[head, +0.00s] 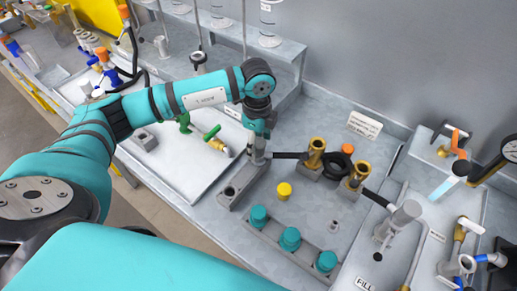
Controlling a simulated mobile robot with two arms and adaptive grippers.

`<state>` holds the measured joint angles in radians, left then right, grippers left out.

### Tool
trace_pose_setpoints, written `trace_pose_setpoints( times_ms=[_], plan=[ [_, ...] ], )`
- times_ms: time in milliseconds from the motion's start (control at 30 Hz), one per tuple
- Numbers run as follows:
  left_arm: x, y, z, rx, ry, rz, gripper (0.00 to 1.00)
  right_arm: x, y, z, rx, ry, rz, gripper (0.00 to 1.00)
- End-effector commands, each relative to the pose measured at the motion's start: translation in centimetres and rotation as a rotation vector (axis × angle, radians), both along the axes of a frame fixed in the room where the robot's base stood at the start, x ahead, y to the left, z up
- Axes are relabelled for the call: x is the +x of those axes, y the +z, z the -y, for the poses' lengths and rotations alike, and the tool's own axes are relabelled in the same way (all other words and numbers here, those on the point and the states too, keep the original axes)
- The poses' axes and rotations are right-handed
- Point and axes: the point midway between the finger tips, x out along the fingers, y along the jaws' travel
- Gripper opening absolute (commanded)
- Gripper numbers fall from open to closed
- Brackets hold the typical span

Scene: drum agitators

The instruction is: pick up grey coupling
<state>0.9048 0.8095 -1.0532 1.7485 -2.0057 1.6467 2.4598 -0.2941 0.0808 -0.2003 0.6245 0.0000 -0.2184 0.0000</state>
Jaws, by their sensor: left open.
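My left gripper (258,138) is open and points down over the far end of a grey two-place holder (238,187). A grey cylindrical piece (258,157), which looks like the grey coupling, stands upright at that end, directly under the gripper. The gripper hides its top, and I cannot tell whether the fingers touch it. The near place of the holder shows a dark, empty hole. My right gripper is not in view.
A yellow cap (284,190) stands right of the holder. A rack with teal caps (290,238) is nearer. Brass fittings (315,152) with a black hose are to the right. A shallow tray (190,165) lies left. A small grey fitting (333,227) stands alone.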

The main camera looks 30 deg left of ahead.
Motion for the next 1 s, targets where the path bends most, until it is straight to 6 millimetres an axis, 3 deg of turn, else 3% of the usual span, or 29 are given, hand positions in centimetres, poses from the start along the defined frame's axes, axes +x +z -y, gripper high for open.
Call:
trace_pose_setpoints(
  times_ms=[200,400,667,1000],
  plan=[
    [0.1,-2.4,0.4,0.0,0.0,-0.005,0.64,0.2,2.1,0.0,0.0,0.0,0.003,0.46],
    [0.2,-4.9,0.4,0.0,0.001,-0.002,0.64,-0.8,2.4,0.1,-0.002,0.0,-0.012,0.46],
    [0.2,-5.1,0.4,-0.001,0.0,0.0,0.63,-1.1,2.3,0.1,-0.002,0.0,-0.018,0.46],
    [0.2,-5.1,0.4,-0.001,0.0,0.0,0.19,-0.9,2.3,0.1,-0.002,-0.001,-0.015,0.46]
  ],
)
